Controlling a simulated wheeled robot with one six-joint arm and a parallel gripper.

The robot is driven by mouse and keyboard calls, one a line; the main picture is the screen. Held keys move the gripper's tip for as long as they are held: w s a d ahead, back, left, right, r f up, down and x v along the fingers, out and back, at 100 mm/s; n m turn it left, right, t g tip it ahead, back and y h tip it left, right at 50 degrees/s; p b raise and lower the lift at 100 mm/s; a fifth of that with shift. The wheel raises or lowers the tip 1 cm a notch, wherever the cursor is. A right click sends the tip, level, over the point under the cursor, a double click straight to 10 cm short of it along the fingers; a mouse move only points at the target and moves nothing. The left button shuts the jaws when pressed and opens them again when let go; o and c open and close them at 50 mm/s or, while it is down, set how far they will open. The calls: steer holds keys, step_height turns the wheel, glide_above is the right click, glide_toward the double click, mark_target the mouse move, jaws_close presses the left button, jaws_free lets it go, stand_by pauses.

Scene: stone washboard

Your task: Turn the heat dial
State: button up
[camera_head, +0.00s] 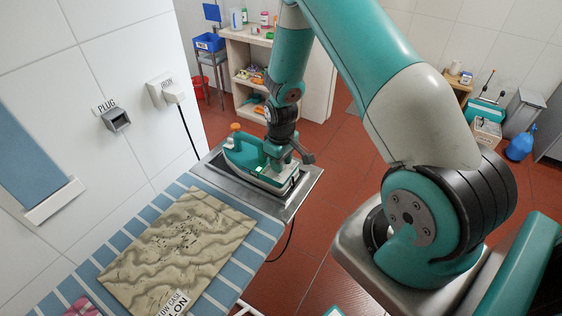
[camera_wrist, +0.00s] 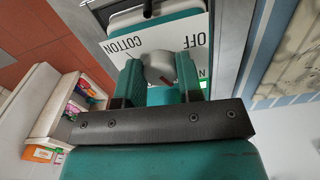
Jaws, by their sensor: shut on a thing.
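The heat dial (camera_wrist: 159,68) is a small grey-white knob with a red mark, on a white plate (camera_wrist: 131,44) lettered "COTTON" and "OFF" in the wrist view. My gripper (camera_wrist: 160,78) is shut on the dial, one green finger on each side of it. The red mark points down and right, away from both of those words; other lettering near the right finger is partly hidden. In the head view, the teal iron (camera_head: 246,158) with an orange knob sits on a metal rest at the end of the ironing board, and my gripper (camera_head: 270,163) reaches down to it.
The striped ironing board (camera_head: 262,232) carries a patterned cloth (camera_head: 180,243) and a "COTTON" label (camera_head: 176,303). The wall at left holds a "PLUG" socket (camera_head: 116,119) and an "IRON" outlet (camera_head: 166,92) with a plug and cord.

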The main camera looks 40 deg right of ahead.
steer(key=m+b, duration=0.1)
steer(key=m, duration=0.3)
steer(key=shift+f+b, duration=0.1)
steer(key=shift+b, duration=0.25)
steer(key=shift+a+m+b, duration=0.15)
steer(key=shift+m+b, duration=0.45)
steer(key=shift+m, duration=1.8)
steer(key=o, duration=0.9)
steer(key=shift+r, duration=0.25)
step_height(320, 180, up, 17)
steer(key=b, duration=0.2)
steer(key=shift+r+b, duration=0.1)
steer(key=shift+b, duration=0.3)
